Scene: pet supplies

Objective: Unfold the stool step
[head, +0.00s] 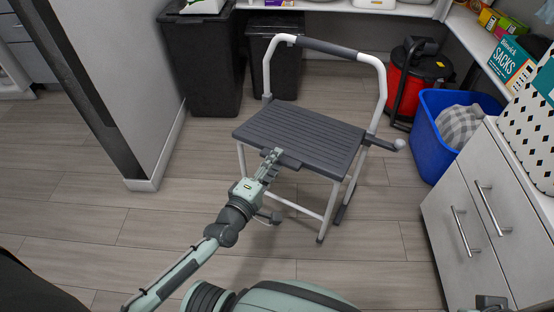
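The step stool has a dark grey ribbed top (300,132), a white tubular frame and a raised rail with a dark grip (327,47). It stands upright on the floor. No lower step shows clearly extended in front of it. A small dark tab (291,162) shows at the front edge of the top. My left gripper (269,157) is at that front edge, beside the tab, and seems to touch it. Whether its fingers are closed on anything is unclear. A small dark part at the bottom right edge (490,302) may be my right gripper; its fingers cannot be made out.
Two dark bins (203,65) stand behind left by a wall corner (142,184). A red and black vacuum (415,75) and a blue bin (437,135) with grey cloth are at right. A white drawer cabinet (470,225) stands front right. The floor before the stool is clear.

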